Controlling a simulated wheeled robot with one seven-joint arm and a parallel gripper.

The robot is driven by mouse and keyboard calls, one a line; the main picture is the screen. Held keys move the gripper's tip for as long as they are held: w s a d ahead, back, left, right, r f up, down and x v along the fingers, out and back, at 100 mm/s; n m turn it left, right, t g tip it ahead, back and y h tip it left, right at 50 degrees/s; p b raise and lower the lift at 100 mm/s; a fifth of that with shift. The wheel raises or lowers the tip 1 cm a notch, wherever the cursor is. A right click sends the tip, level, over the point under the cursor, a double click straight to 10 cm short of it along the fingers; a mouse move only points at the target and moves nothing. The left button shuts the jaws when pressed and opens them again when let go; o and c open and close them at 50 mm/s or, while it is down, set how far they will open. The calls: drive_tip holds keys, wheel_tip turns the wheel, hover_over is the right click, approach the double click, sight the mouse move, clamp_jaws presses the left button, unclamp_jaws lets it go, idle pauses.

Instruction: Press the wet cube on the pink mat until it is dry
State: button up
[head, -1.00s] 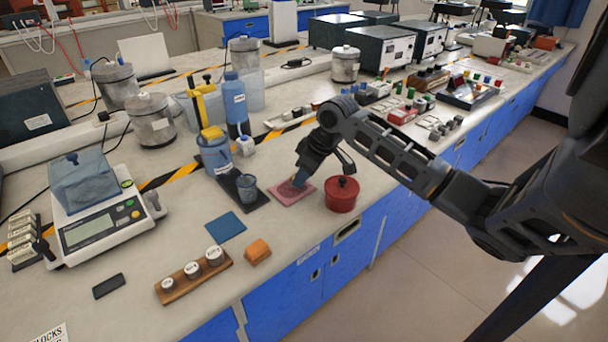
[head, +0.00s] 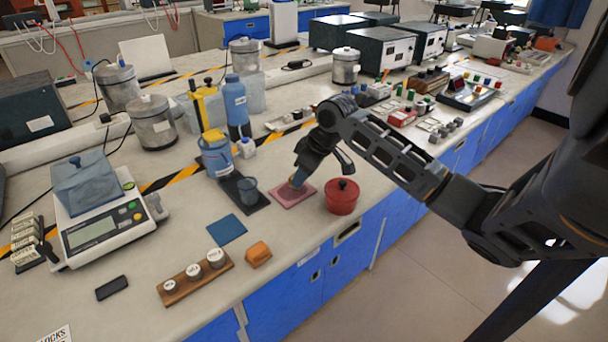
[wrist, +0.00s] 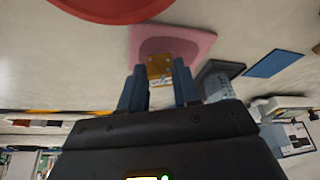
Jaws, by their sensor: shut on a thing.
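The pink mat (head: 307,192) lies flat on the bench, left of the red lidded pot. In the wrist view the mat (wrist: 203,43) has a darker, wet-looking patch in its middle. My gripper (head: 296,183) points down over the mat. Its two blue fingers (wrist: 160,80) are shut on a small brown-gold cube (wrist: 158,67). The cube appears at the edge of the dark patch, low over or touching the mat; I cannot tell which. Most of the cube is hidden by the fingers in the head view.
The red pot (head: 342,197) stands close to the right of the mat. A small grey-blue cup (head: 248,189) on a dark pad is to its left. A blue mat (head: 227,229), an orange block (head: 258,254) and a wooden weight rack (head: 196,277) lie nearer.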

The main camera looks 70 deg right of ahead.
drive_tip(key=shift+a+f+b, duration=0.1)
drive_tip(key=shift+f+b, duration=0.55)
drive_tip(key=shift+f, duration=0.1)
idle(1.8)
drive_tip(key=shift+r, duration=0.1)
drive_tip(key=shift+s+d+r+p, duration=0.15)
drive_tip(key=shift+d+r+p, duration=0.15)
drive_tip(key=shift+r+p, duration=0.3)
drive_tip(key=shift+r, duration=0.1)
drive_tip(key=shift+r+p, duration=1.7)
drive_tip(key=shift+r, duration=0.8)
drive_tip(key=shift+r, duration=0.1)
